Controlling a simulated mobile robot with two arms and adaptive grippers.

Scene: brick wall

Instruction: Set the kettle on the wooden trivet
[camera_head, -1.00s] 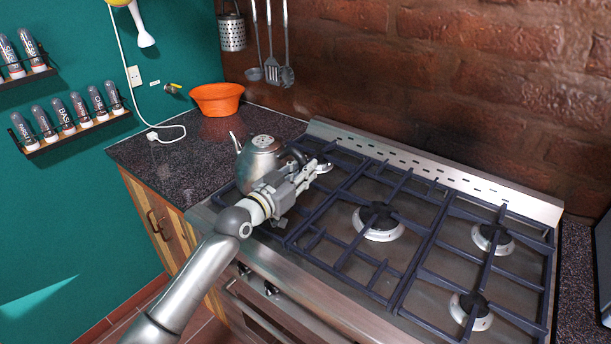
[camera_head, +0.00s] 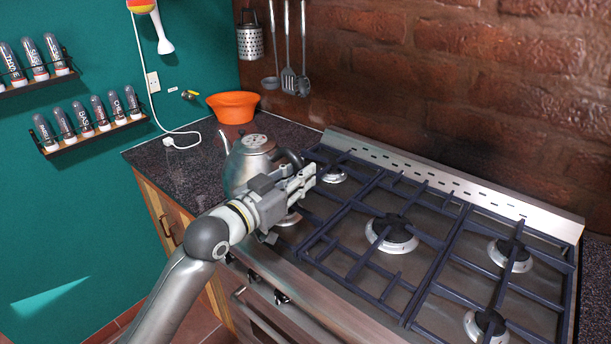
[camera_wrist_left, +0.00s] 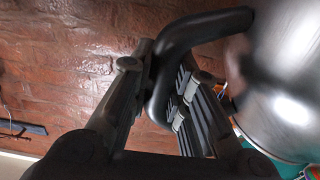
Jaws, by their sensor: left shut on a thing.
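The kettle (camera_head: 245,163) is metallic silver with a spout to the left and a dark handle (camera_head: 293,160) to the right. It appears upright, over the stove's left edge and the dark counter. Whether its base is clear of the surface is hidden by my gripper. My left gripper (camera_head: 304,180) is shut on the handle. In the left wrist view the black handle (camera_wrist_left: 206,26) curves down between the fingers of my left gripper (camera_wrist_left: 158,78), with the kettle body (camera_wrist_left: 286,70) at right. The wooden trivet does not show in any view. My right gripper is not in view.
The gas stove (camera_head: 350,238) with dark grates fills the middle and right. An orange bowl (camera_head: 233,108) stands on the dark counter (camera_head: 185,165) behind the kettle. A white cable and plug (camera_head: 170,141) lie on the counter. Utensils (camera_head: 288,78) hang on the brick wall.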

